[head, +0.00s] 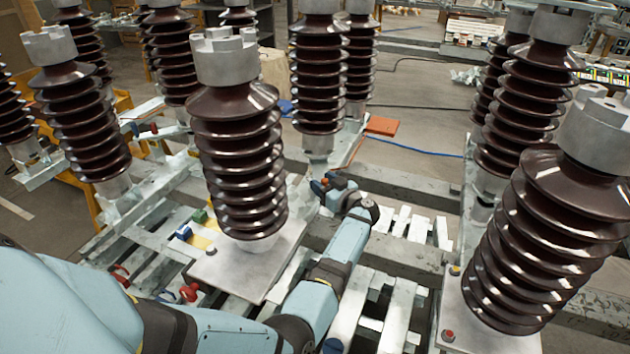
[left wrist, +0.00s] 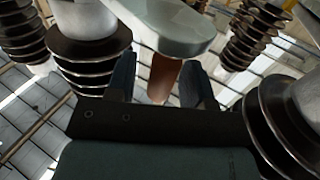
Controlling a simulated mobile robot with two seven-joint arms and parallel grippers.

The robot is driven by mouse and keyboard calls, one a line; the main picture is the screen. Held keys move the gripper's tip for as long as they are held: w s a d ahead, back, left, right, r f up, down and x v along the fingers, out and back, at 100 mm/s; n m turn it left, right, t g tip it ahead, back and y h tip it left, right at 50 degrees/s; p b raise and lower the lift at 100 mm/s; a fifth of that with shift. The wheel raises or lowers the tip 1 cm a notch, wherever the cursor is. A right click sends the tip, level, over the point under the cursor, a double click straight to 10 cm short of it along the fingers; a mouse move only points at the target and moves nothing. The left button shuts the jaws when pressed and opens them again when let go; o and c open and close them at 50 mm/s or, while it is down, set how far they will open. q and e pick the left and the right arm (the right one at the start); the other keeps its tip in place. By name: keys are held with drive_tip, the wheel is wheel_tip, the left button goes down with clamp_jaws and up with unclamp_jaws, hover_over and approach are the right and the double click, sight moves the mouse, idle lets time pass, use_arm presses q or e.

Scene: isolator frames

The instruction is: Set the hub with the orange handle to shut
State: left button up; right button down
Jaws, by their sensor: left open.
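The orange handle (left wrist: 165,76) shows in the left wrist view as an orange-brown grip below a pale grey rounded hub part (left wrist: 170,22). My left gripper (left wrist: 160,85) is open, with one dark blue finger on each side of the handle. Gaps show between the handle and both fingers. In the head view my left gripper (head: 325,184) is beyond the middle insulator, at the foot of a rear insulator. A small orange-red bit of the handle (head: 324,181) shows there; most of the hub is hidden. My right gripper is not in view.
Tall brown ribbed insulators stand close around my left arm, notably the middle one (head: 240,150) and the right one (head: 550,240). Red handles (head: 188,292) sit low at the left. An orange plate (head: 381,125) lies behind. Metal beams and slats lie below.

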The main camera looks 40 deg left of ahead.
use_arm(q)
drive_tip(key=shift+w+a, duration=0.15)
drive_tip(key=shift+a, duration=0.5)
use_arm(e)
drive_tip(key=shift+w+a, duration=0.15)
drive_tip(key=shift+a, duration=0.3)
